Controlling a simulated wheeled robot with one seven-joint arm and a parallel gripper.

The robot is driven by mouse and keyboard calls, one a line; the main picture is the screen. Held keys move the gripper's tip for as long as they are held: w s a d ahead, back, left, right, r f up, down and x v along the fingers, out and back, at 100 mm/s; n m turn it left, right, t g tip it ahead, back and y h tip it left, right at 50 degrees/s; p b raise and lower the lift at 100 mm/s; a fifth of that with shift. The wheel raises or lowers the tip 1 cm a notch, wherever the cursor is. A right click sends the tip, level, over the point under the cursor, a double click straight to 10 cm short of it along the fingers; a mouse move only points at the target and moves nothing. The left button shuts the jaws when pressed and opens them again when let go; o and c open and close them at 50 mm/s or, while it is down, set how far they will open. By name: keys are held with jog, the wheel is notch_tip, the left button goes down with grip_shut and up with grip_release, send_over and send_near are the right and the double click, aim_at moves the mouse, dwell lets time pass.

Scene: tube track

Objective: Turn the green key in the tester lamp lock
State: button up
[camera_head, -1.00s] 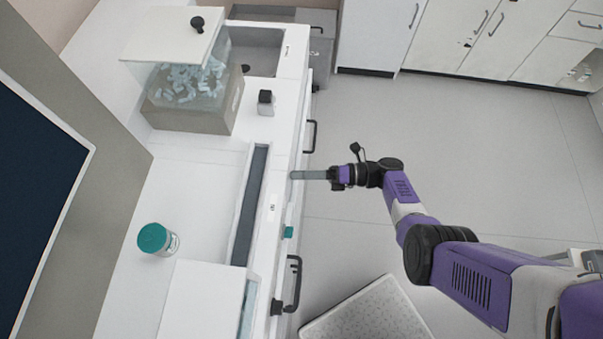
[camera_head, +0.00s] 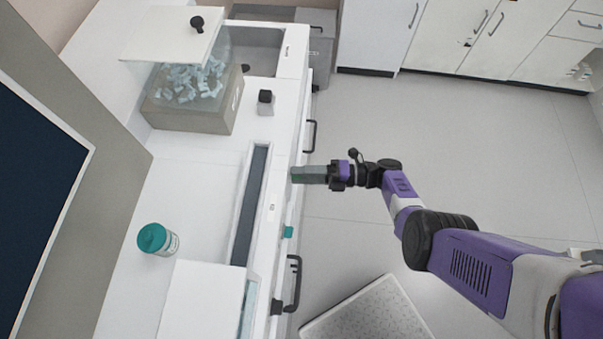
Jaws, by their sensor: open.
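My gripper (camera_head: 297,174) is open and points left at the bench's front face, its grey fingertips at or very near that face. A small green patch shows at the fingers; I cannot tell if it is the key or if the fingers touch it. A small teal-green piece (camera_head: 287,232) sticks out from the bench front, below the gripper in the picture and apart from it; I cannot tell if this is the key. The lock and the tester lamp cannot be made out.
A speckled pale panel (camera_head: 368,312) is at the bottom. The floor to the right is clear.

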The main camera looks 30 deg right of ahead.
jog(key=b+v, duration=0.1)
jog(key=v, duration=0.7)
jog(key=shift+r, duration=0.1)
